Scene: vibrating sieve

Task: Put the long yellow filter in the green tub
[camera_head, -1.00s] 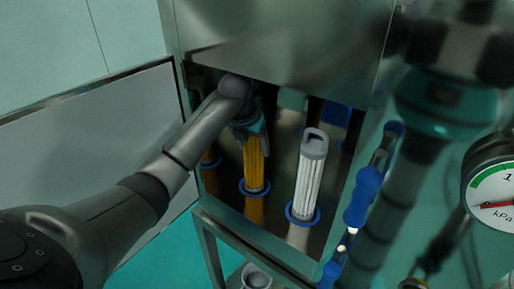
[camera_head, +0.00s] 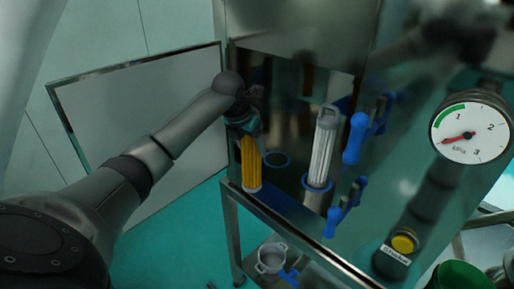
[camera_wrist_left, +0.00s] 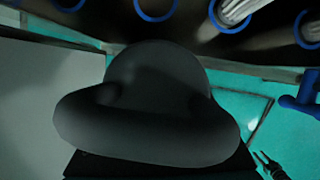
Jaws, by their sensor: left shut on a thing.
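The long yellow filter (camera_head: 251,163) hangs upright from my left gripper (camera_head: 245,122) in the head view. The gripper is shut on its top end. The filter is in front and left of an empty blue ring (camera_head: 277,159) in the steel cabinet opening, clear of that ring. The green tub (camera_head: 464,276) shows partly at the bottom right corner, well away from the filter. In the left wrist view a large dark shape fills the middle, and the filter is hidden. My right gripper is not in view.
A white filter (camera_head: 322,150) stands in a blue ring beside the empty one. Blue handles (camera_head: 354,138) stick out on the right. A pressure gauge (camera_head: 470,132) and a yellow button (camera_head: 404,243) are further right. A grey pot (camera_head: 271,258) is on the lower shelf.

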